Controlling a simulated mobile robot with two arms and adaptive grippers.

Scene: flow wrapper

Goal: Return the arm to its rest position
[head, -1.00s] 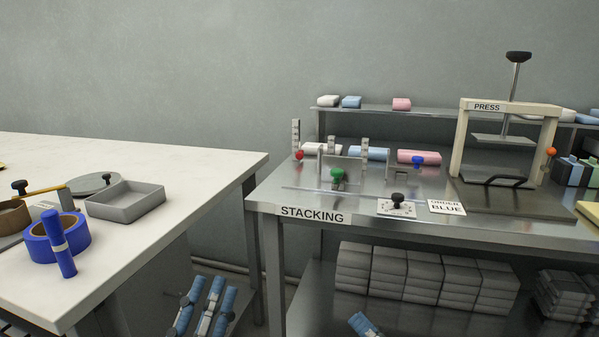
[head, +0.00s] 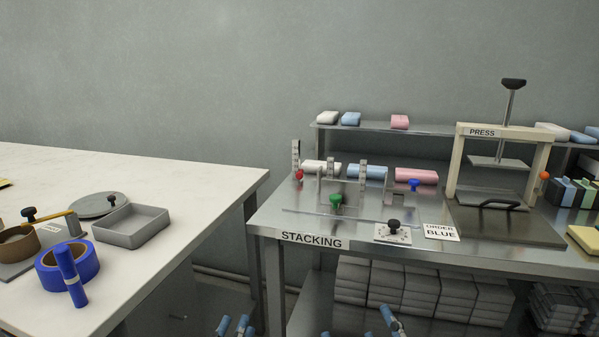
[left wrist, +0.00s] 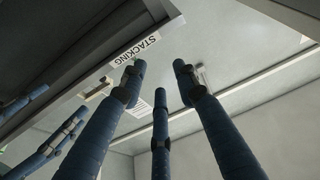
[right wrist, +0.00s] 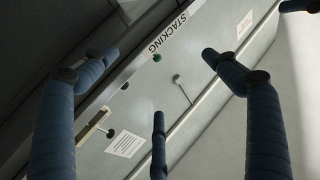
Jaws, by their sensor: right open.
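My left gripper (head: 234,326) shows only its blue fingertips at the bottom edge of the head view, in front of the gap between the two tables. In the left wrist view its fingers (left wrist: 158,72) stand apart with nothing between them. My right gripper (head: 391,321) is partly seen at the bottom edge of the head view, in front of the space under the stacking table (head: 262,226). In the right wrist view its fingers (right wrist: 158,58) are spread wide and empty. Most of both arms is out of the head view.
The white table (head: 190,185) at left bears a grey tray (head: 130,228) and a blue tape roll (head: 84,268). The steel stacking table carries a press (head: 452,160), a knobbed plate (head: 393,233) and a BLUE order card (head: 441,232). Grey stacks (head: 420,290) lie underneath.

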